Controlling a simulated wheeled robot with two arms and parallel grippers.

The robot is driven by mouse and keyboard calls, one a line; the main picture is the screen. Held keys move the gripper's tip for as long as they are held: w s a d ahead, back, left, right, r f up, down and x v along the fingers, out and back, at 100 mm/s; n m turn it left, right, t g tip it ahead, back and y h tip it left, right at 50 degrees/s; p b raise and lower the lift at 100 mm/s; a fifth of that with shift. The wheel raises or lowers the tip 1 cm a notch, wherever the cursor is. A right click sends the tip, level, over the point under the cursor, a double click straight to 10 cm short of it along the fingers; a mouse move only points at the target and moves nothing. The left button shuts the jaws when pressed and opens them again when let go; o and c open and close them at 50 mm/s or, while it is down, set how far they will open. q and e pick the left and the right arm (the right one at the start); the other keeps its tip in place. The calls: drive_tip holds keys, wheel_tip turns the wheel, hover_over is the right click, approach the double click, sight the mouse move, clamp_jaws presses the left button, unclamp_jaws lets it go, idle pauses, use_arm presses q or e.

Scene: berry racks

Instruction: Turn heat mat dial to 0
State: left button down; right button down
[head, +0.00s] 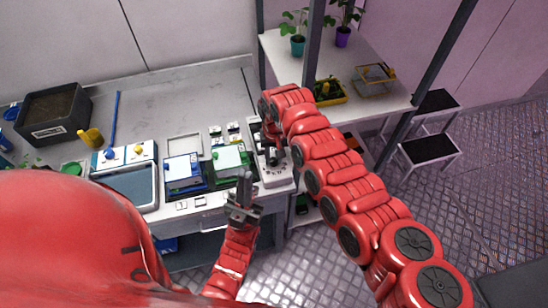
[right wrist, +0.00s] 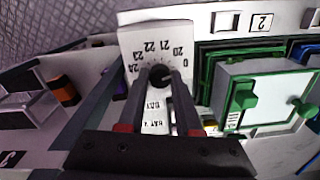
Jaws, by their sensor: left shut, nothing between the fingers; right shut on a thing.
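The heat mat dial is a black round knob (right wrist: 160,77) on a white plate (right wrist: 155,38) marked 0 and 20 to 24, in the right wrist view. My right gripper (right wrist: 161,85) is shut on the knob, one finger on each side. I cannot tell which mark the knob points to. In the head view the white dial box (head: 277,177) stands at the bench's right end, its upper part covered by my right gripper (head: 268,155). My left gripper (head: 245,188) is shut and empty, in front of the bench and left of the box.
A green-framed tray (head: 231,176) and a blue-framed tray (head: 183,188) lie left of the dial box. The green tray (right wrist: 222,68) is close beside my fingers in the wrist view. A shelf post (head: 313,45) and a shelf with potted plants (head: 297,45) stand behind my right arm.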

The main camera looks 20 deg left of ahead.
sight(274, 160)
idle(0.4)
drive_tip(key=c, duration=0.6)
unclamp_jaws()
wheel_tip(274, 160, up, 7)
drive_tip(key=b, duration=0.3)
drive_tip(key=shift+w, duration=0.15)
wheel_tip(274, 160, up, 10)
drive_tip(key=b, duration=0.2)
drive_tip(key=shift+d+r, duration=0.15)
drive_tip(key=shift+r, duration=0.1)
